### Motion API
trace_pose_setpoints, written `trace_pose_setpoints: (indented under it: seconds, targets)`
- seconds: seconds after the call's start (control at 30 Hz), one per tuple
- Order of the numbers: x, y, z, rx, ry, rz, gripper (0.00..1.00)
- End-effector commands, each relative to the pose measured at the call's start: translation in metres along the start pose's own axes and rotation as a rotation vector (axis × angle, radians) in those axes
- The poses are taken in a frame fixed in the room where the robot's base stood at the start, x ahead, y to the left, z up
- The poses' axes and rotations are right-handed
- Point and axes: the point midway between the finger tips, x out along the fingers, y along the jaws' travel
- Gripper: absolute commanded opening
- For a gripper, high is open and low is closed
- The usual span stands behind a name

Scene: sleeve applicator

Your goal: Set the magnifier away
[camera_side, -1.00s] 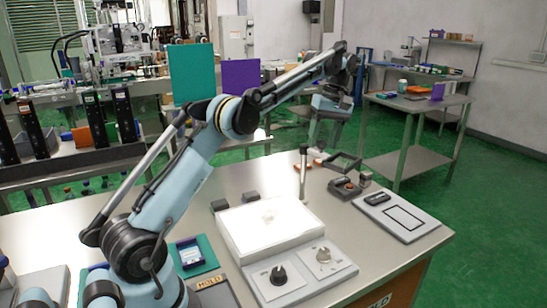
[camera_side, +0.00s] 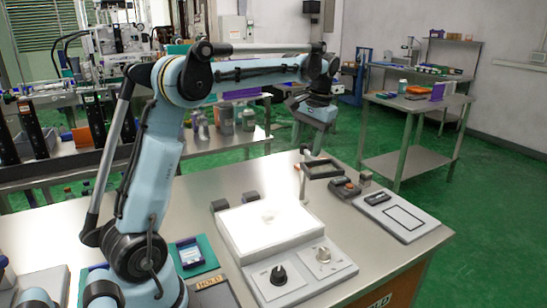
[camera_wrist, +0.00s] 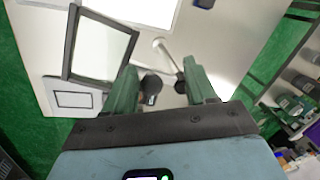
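The magnifier is a dark rectangular frame (camera_side: 323,170) around a clear pane, held level on a pale upright post (camera_side: 303,182) behind the light box. In the wrist view the frame (camera_wrist: 69,45) is at upper left, and the pale post (camera_wrist: 168,55) rises near the fingertips. My gripper (camera_wrist: 160,75) has its two green fingers apart, with dark knob-like parts showing between and beyond them. In the side view my gripper (camera_side: 313,145) hangs just above the magnifier; its fingertips are hard to see there. I cannot tell whether a finger touches the magnifier.
A white light box (camera_side: 270,230) with a knob panel (camera_side: 300,275) fills the table's middle. Right of the magnifier are a small dark device (camera_side: 345,188) and a grey board (camera_side: 407,227) with a black outlined rectangle. A teal tray (camera_side: 207,250) lies left.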

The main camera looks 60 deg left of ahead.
Motion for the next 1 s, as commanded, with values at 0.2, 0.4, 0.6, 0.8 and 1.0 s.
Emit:
trace_pose_setpoints:
  seconds: [0.2, 0.4, 0.6, 0.8, 1.0]
  targets:
    - [0.002, -0.013, 0.007, 0.213, 0.042, -0.002, 0.54]
    - [0.004, -0.023, 0.010, 0.405, 0.080, -0.002, 0.54]
    - [0.005, -0.034, 0.012, 0.586, 0.116, -0.002, 0.54]
    - [-0.035, -0.033, 0.015, 0.580, 0.113, -0.002, 0.54]
    - [-0.069, -0.034, 0.019, 0.578, 0.113, -0.001, 0.54]
